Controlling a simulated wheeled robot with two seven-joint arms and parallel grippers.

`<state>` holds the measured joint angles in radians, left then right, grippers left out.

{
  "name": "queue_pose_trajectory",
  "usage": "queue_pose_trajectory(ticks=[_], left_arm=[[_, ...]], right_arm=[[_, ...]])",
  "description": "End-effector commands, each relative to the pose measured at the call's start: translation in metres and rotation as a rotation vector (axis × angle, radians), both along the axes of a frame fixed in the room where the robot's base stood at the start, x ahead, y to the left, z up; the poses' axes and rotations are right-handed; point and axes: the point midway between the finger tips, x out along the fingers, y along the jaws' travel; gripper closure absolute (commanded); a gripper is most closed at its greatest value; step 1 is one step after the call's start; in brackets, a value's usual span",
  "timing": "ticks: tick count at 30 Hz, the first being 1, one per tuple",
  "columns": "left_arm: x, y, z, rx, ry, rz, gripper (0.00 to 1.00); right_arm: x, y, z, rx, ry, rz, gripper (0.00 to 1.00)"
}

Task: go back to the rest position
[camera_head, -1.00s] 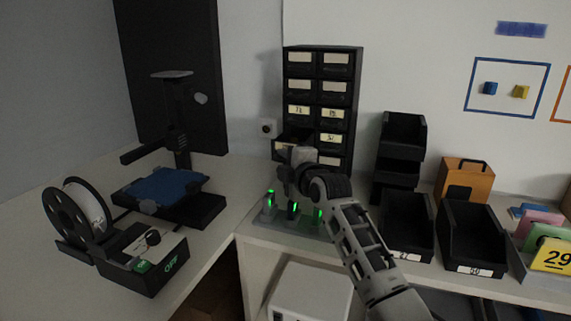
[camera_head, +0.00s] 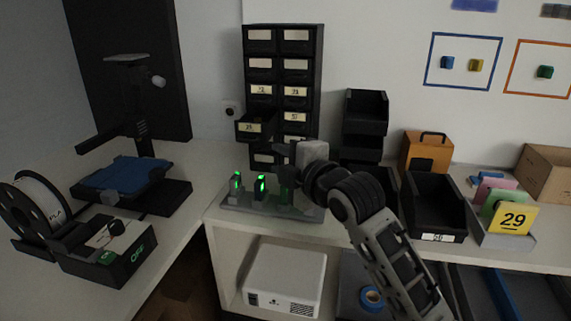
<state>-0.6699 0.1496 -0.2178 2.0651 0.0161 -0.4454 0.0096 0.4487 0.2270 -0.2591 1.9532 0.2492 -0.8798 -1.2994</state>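My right arm comes in from the lower right, and its gripper (camera_head: 290,168) is in front of the drawer cabinet, above the right part of a grey stand with green-lit items. The fingers point away from me and are small and dark, so I cannot tell whether they are open or shut. One drawer (camera_head: 249,128) of the black drawer cabinet (camera_head: 282,75) is pulled out, left of the gripper. The grey stand (camera_head: 236,205) shows two green-lit items (camera_head: 261,185) clearly; its right end is partly behind my arm. My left gripper is not in view.
Black bins (camera_head: 436,205) and an orange box (camera_head: 427,152) stand right of my arm. A card marked 29 (camera_head: 513,218) is at the right. A 3D printer (camera_head: 125,180) and spool (camera_head: 40,205) are on the left table. A white box (camera_head: 285,278) sits on the shelf below.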

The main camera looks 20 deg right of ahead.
Motion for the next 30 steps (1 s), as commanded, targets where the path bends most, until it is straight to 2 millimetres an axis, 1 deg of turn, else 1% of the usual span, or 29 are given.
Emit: queue_pose_trajectory(ticks=[1, 5, 14, 16, 17, 20, 21, 23, 24, 26, 27, 29, 30], left_arm=[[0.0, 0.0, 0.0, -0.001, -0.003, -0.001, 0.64], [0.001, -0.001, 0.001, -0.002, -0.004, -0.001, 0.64], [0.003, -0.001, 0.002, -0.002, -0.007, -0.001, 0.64], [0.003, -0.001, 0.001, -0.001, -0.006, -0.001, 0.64], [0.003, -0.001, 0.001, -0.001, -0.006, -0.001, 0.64], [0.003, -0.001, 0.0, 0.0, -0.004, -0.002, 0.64], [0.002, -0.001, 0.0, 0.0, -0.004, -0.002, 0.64], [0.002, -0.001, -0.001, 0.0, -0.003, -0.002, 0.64], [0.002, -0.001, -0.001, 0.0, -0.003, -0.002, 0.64], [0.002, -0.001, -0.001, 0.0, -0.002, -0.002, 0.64], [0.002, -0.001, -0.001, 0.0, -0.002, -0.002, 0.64], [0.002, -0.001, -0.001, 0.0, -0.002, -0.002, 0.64], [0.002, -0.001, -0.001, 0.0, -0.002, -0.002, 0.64]], right_arm=[[-0.005, -0.002, 0.0, -0.001, 0.0, 0.0, 0.69], [-0.011, -0.003, 0.001, 0.001, 0.0, 0.0, 0.69], [-0.012, -0.003, 0.001, 0.002, 0.002, 0.0, 0.69], [-0.013, -0.003, -0.005, 0.016, 0.015, -0.003, 0.69], [-0.014, -0.003, -0.012, 0.033, 0.027, -0.005, 0.69], [-0.026, -0.002, -0.052, 0.139, 0.11, -0.029, 0.69], [-0.035, -0.002, -0.074, 0.204, 0.156, -0.047, 0.69], [-0.053, -0.002, -0.113, 0.321, 0.239, -0.083, 0.69], [-0.068, -0.002, -0.14, 0.404, 0.298, -0.113, 0.69], [-0.093, -0.002, -0.179, 0.533, 0.384, -0.165, 0.69], [-0.113, -0.002, -0.203, 0.619, 0.441, -0.205, 0.69], [-0.143, -0.003, -0.235, 0.742, 0.519, -0.267, 0.69], [-0.164, -0.003, -0.254, 0.819, 0.568, -0.31, 0.69]])
